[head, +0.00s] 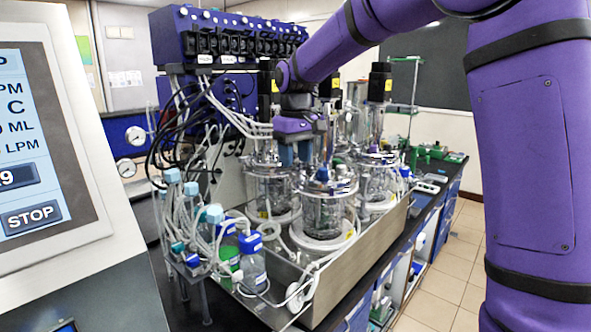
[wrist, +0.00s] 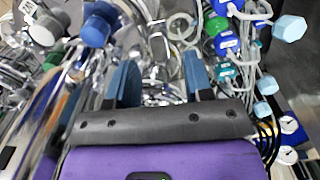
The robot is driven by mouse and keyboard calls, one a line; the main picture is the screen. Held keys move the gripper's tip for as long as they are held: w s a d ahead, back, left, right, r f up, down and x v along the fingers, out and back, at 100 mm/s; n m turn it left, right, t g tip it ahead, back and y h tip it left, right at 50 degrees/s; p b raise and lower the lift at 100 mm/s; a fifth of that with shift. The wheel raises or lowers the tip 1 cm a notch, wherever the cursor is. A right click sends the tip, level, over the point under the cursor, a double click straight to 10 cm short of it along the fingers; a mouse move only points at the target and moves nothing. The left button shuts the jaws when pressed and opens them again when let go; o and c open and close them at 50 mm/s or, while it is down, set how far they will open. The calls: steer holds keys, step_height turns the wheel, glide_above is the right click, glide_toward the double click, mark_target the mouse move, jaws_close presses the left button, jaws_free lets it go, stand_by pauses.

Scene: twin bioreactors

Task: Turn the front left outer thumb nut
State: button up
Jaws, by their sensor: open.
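My gripper (head: 296,153) is open, pointing down above the glass bioreactor vessels. Its two blue fingers also show in the wrist view (wrist: 160,82), apart, with blurred metal fittings and tubing beyond them. The front glass vessel (head: 327,215) stands upright with a crowded metal lid just right of and below my gripper. Another glass vessel (head: 268,187) stands behind and to the left, partly hidden. I cannot pick out the front left outer thumb nut among the small lid fittings; nothing is clearly seen between the fingers.
Bottles with blue caps (head: 252,262) and many loose tubes crowd the left of the metal tray (head: 375,245). A blue pump rack (head: 225,38) stands behind. A control screen (head: 35,150) fills the left edge. Open floor (head: 465,240) lies to the right.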

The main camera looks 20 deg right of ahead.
mark_target(295, 173)
steer(key=shift+f, duration=1.8)
jaws_close()
